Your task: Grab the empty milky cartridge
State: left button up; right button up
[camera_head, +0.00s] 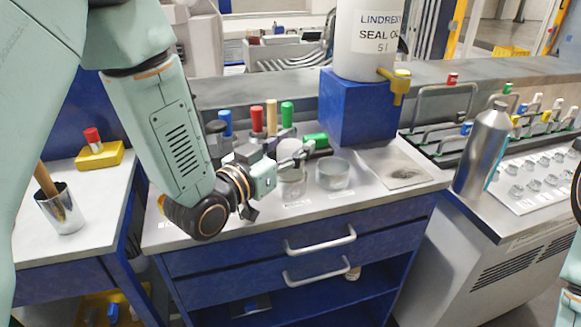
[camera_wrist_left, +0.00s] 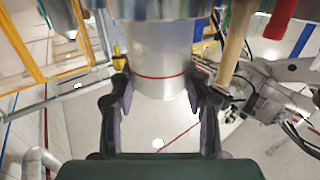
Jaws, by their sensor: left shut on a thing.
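My left gripper (camera_head: 296,155) is over the middle of the workbench, just above a clear glass-like vessel (camera_head: 292,188). In the left wrist view its two dark fingers (camera_wrist_left: 164,100) are shut on a milky, translucent cylinder, the cartridge (camera_wrist_left: 160,55), with a thin red ring around it. The fingers grip it from both sides near its end. In the head view the gripper and wrist largely hide the cartridge, and I cannot tell whether it touches the vessel. My right gripper is not in view; only a bit of my right arm shows at the right edge.
A clear round dish (camera_head: 333,174) stands right of the vessel. Red, blue and green-handled tools stand behind. A blue block (camera_head: 357,108) carries a white seal-oil container (camera_head: 367,45). A silver bottle (camera_head: 483,150) stands at right, a metal cup (camera_head: 61,212) on the left bench.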

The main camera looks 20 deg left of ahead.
pick_arm(q)
jog(key=shift+a, duration=0.2)
jog(key=c, duration=0.3)
jog(key=shift+d+r, duration=0.1)
jog(key=shift+d, duration=0.1)
grip_shut()
